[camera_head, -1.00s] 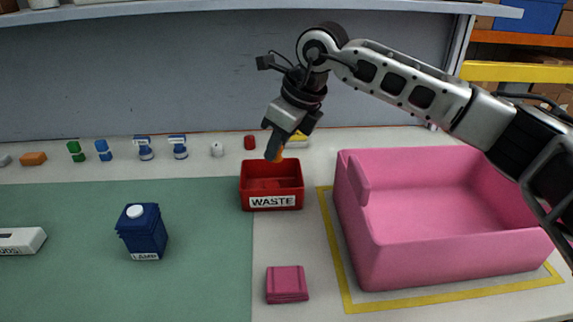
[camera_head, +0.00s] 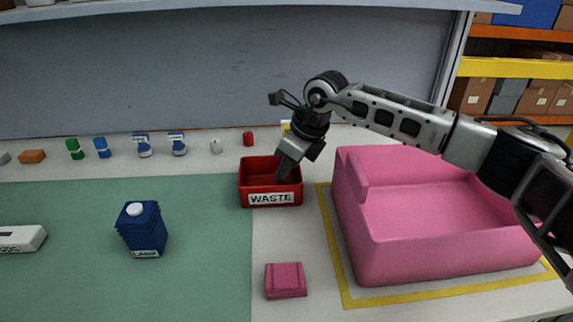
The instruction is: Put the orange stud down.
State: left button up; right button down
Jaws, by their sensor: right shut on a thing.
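My right gripper (camera_head: 283,173) points down at the right part of the red bin labelled WASTE (camera_head: 271,199), its fingertips at or just inside the rim. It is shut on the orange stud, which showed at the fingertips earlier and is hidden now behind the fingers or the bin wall. I cannot tell whether the stud touches the bin floor. My left gripper is not in view.
A large pink open box (camera_head: 440,250) stands right of the bin, under my right arm. A pink block (camera_head: 286,280) lies in front. A blue container (camera_head: 143,229) stands on the green mat (camera_head: 80,285). Several small parts, including an orange block (camera_head: 32,156), line the back.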

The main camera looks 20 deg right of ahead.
jog(key=shift+f+b, duration=0.45)
jog(key=shift+f, duration=0.15)
jog(key=c, duration=1.3)
grip_release()
jog(key=shift+d+r, duration=0.1)
jog(key=shift+r, duration=0.05)
jog(key=v, duration=1.3)
jog(key=shift+w+a+r+p, duration=0.1)
jog(key=shift+w+a+p, duration=0.05)
jog(key=shift+a+p, duration=0.15)
